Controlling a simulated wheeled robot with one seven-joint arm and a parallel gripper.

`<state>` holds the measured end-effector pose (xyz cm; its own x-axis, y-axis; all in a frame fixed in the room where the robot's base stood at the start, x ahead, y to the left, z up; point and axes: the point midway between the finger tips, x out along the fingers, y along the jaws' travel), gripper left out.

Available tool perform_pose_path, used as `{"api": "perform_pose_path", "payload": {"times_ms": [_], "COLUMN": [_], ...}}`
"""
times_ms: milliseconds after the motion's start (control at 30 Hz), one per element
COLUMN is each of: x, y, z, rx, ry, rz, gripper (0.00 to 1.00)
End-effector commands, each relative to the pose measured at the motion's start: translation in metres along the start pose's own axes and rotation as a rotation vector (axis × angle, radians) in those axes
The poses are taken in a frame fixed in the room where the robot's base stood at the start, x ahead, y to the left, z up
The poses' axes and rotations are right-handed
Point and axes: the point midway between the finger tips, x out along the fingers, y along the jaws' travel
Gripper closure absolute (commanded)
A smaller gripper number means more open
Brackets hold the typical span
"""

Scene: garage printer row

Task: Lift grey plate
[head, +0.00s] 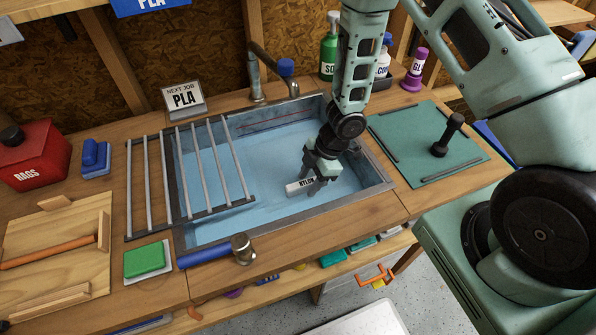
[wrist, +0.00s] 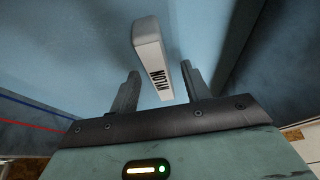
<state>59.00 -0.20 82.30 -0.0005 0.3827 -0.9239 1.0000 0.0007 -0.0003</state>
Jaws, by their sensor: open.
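A light grey plate (head: 298,187) with a "NYLON" label is in the blue-lined sink (head: 250,229). In the wrist view the plate (wrist: 149,34) extends between the two fingers and beyond them. My gripper (head: 314,184) is open and low inside the sink, at the plate's right end in the head view. In the wrist view my gripper (wrist: 160,78) has a finger on each side of the plate, with a gap visible on both sides. Part of the plate is hidden by the fingers in the head view.
A metal rack (head: 185,218) of bars covers the sink's left part. A tap (head: 254,88) stands behind the sink. A green board (head: 428,144) with a black handle lies to the right. A blue-handled hammer (head: 205,257) lies along the front edge. The sink walls surround my gripper.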

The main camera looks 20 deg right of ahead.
Motion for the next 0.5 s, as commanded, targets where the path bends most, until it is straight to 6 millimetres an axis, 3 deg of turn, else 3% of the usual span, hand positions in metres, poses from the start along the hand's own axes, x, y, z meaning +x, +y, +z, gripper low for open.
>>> {"api": "perform_pose_path", "payload": {"times_ms": [267,433,500], "x": [0.0039,0.0037,0.0037], "y": [0.0001,0.0001,0.0001], "z": [0.0001,0.0001,0.0001], "rx": [0.001,0.001,0.001], "ry": [0.000,0.000,0.000], "rz": [0.001,0.001,0.001], "gripper": [0.53,0.97,1.00]}}
